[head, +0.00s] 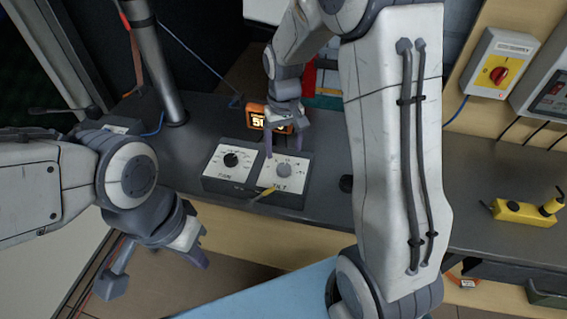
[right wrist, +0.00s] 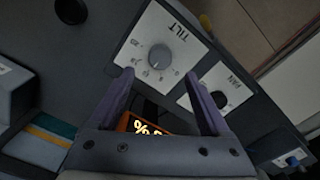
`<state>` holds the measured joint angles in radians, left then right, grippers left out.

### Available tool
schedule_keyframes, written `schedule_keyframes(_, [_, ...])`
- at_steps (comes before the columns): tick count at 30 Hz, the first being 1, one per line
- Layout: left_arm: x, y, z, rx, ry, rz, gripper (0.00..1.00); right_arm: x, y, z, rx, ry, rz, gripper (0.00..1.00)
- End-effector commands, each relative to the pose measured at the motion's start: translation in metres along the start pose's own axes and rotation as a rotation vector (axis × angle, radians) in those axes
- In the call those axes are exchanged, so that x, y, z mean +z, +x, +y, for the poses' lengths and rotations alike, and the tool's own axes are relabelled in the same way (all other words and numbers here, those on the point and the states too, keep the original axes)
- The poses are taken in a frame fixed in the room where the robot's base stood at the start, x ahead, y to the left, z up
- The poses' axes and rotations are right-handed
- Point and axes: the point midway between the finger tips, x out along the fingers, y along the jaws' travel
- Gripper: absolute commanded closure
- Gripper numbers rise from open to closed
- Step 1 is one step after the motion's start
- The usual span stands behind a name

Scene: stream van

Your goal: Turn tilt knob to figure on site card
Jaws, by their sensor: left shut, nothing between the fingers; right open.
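The grey tilt knob (head: 284,170) sits on the white TILT dial plate of a dark control box (head: 228,195). It also shows in the right wrist view (right wrist: 159,56), just beyond the fingertips; its exact setting is too small to read. My right gripper (head: 285,148) is open above the box, its fingers apart and pointing toward the TILT plate, not visibly touching the knob. In the right wrist view the open fingers (right wrist: 160,77) frame the knob's near side. My left gripper (head: 158,268) is empty, off the front left of the bench. I cannot make out a site card.
A black pan knob (head: 231,160) sits left of the tilt knob. An orange-framed display (head: 257,116) with lit digits stands behind the box, partly hidden by my right gripper. A yellow device (head: 524,213) lies at the right. A red switch (head: 498,75) is on the wall.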

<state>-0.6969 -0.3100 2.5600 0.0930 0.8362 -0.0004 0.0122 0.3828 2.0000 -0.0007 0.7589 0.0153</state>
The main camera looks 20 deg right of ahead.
Motion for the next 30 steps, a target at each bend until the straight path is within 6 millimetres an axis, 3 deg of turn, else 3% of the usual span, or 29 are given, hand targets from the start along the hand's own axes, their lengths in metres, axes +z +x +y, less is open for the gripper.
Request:
schedule_keyframes(3, [0.0, -0.001, 0.0, 0.0, 0.0, 0.0, 1.0, 0.002, 0.025, 0.0, 0.0, 0.001, -0.006, 0.19])
schedule_keyframes(10, [0.0, -0.002, 0.0, 0.0, 0.0, 0.0, 1.0, 0.001, 0.058, 0.0, 0.0, 0.0, -0.003, 0.19])
schedule_keyframes(23, [0.0, -0.002, 0.0, 0.0, 0.0, 0.0, 1.0, 0.001, 0.069, -0.001, -0.001, 0.0, 0.0, 0.19])
schedule_keyframes(27, [0.0, -0.002, 0.0, 0.0, 0.0, 0.0, 1.0, 0.001, 0.069, -0.001, -0.001, 0.0, 0.0, 0.73])
schedule_keyframes(29, [0.0, -0.002, 0.0, 0.0, 0.0, 0.0, 1.0, 0.001, 0.068, -0.001, -0.001, 0.0, 0.0, 0.96])
schedule_keyframes(30, [0.0, -0.002, 0.0, 0.0, 0.0, 0.0, 1.0, 0.001, 0.068, -0.001, -0.001, 0.0, 0.0, 1.0])
